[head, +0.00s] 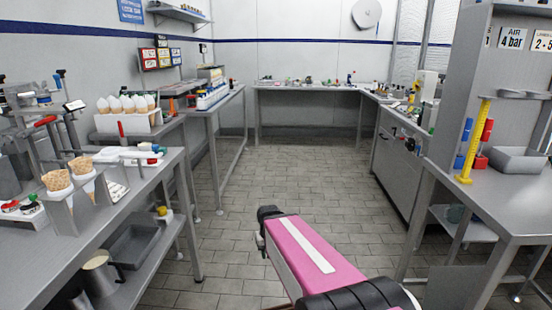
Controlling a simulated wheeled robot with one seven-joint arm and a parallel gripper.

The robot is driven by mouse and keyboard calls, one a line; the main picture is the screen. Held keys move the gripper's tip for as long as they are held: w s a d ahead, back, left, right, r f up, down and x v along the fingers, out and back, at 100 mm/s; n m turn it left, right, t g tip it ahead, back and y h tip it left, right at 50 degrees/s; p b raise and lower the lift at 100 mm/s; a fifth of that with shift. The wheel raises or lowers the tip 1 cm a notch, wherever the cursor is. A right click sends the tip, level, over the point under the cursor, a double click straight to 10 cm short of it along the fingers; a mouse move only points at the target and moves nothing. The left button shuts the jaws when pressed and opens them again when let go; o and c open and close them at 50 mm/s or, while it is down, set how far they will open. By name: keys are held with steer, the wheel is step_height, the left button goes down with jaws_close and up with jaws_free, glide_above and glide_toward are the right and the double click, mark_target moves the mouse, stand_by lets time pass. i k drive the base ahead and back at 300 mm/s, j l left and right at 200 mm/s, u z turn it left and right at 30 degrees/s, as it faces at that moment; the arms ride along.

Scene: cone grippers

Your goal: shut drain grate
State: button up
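I cannot make out a drain grate in the head view. The tiled floor (290,180) shows no clear grate, and part of it is hidden by my arm and the benches. My arm, a pink link with a white stripe and dark joints, reaches up from the bottom middle over the floor. My gripper does not show, so its place relative to a grate cannot be told.
A back bench (305,87) closes the far end. A right steel bench (515,205) carries a yellow upright (474,140). The aisle between is open floor.

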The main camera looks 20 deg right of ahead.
mark_target(447, 288)
steer(key=i+z, duration=0.8)
steer(key=i+j+z, duration=0.35)
steer(key=i+z, duration=0.2)
steer(key=z, duration=0.3)
steer(key=i+j+z, duration=0.15)
steer(key=z, duration=0.35)
steer(key=i+j+z, duration=0.1)
steer(key=j+z, duration=0.15)
steer(key=z, duration=0.2)
steer(key=i+j+z, duration=0.1)
steer(key=j+z, duration=0.15)
steer(key=z, duration=0.25)
steer(key=j+z, duration=0.5)
steer(key=z, duration=0.15)
steer(key=j+z, duration=0.35)
steer(key=j+u, duration=0.25)
steer(key=j, duration=0.15)
steer(key=i+j+u, duration=0.15)
steer(key=l, duration=0.35)
